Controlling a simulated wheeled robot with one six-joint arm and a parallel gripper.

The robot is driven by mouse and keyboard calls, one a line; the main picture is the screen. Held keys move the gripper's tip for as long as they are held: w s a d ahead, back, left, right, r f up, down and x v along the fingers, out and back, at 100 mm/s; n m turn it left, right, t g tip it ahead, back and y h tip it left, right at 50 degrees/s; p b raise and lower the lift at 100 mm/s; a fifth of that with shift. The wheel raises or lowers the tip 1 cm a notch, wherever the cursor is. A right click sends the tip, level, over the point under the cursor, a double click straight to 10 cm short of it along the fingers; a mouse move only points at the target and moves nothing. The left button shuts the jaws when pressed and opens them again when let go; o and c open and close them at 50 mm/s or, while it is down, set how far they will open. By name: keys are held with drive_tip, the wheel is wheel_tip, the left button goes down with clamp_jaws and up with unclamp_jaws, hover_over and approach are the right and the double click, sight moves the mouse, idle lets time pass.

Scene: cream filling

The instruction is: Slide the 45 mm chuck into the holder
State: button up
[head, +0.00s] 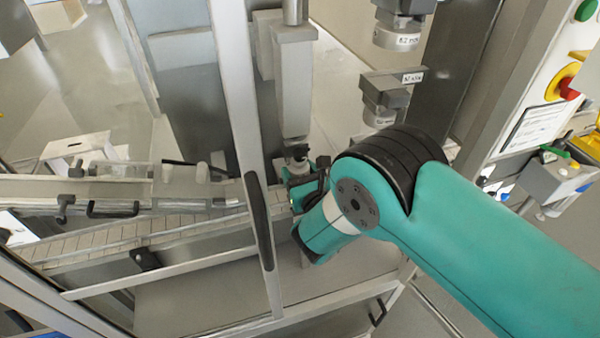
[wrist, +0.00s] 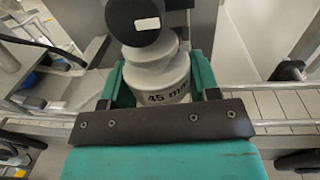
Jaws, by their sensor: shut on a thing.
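The 45 mm chuck (wrist: 160,77) is a grey stepped cylinder with "45 mm" on its side. In the wrist view it sits between the two teal fingers of my gripper (wrist: 161,84), which is shut on it. A dark round part with a white label (wrist: 146,23) lies right above the chuck; I cannot tell whether they touch. In the head view my gripper (head: 300,185) is at the foot of the grey vertical column (head: 295,90), above the conveyor. The holder cannot be told apart clearly.
Two more chucks hang in holders on a rack at the upper right, one (head: 396,38) above the other (head: 380,112). A frame post (head: 240,130) with a black handle stands close left of my gripper. The conveyor (head: 130,240) runs to the left. A red emergency button (head: 568,88) is at right.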

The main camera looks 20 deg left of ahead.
drive_tip(key=shift+w+a, duration=0.15)
drive_tip(key=shift+w, duration=0.1)
idle(0.3)
drive_tip(key=shift+w+a, duration=0.3)
drive_tip(key=shift+w, duration=0.15)
drive_tip(key=shift+w+a, duration=0.15)
drive_tip(key=shift+w, duration=0.1)
idle(0.3)
drive_tip(key=shift+w+a, duration=0.25)
drive_tip(key=shift+w, duration=0.05)
drive_tip(key=shift+w+a+b, duration=0.1)
drive_tip(key=shift+w+b, duration=0.1)
drive_tip(key=shift+b, duration=0.1)
idle(0.3)
drive_tip(key=o, duration=1)
drive_tip(key=shift+s, duration=0.1)
